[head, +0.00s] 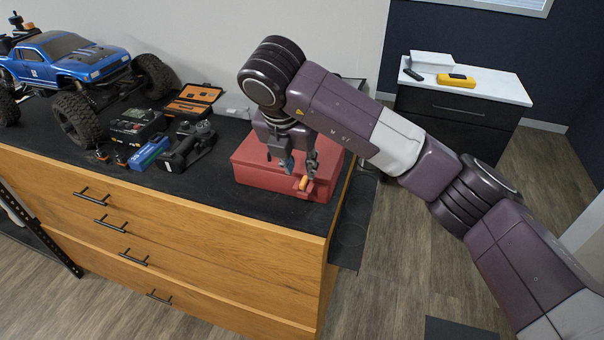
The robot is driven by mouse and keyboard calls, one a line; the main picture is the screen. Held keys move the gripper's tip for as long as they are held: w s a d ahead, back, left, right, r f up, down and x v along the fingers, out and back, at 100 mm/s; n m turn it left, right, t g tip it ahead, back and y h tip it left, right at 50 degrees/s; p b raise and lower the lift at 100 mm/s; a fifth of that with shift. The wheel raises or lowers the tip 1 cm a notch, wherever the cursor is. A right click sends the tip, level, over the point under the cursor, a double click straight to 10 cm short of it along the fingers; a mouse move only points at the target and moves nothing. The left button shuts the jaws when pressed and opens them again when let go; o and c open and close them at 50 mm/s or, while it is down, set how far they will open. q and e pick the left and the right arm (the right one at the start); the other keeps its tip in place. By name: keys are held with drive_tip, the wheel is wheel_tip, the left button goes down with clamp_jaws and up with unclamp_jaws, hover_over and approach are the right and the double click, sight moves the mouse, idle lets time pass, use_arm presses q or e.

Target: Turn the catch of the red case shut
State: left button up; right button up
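The red case (262,183) sits closed on the dark top of the wooden drawer unit, near its right end. Its catch (304,184) is a small orange piece at the front of the case, right of the middle. My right gripper (299,169) points down over the front of the case, just above the catch. Its two fingers are apart with a gap between them, and nothing shows held. Whether a fingertip touches the catch is too small to tell. My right wrist and arm hide part of the lid's back. My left gripper is out of view.
Left of the case lie a black controller (188,148), a blue pack (149,153), a charger (137,125) and an open orange tool case (193,101). A blue crawler (70,58) stands at far left. A white-topped cabinet (500,88) stands behind right.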

sight(303, 181)
drive_tip(key=p+x, duration=0.2)
drive_tip(key=x, duration=0.2)
drive_tip(key=shift+w+f, duration=0.2)
drive_tip(key=shift+f, duration=0.45)
clamp_jaws()
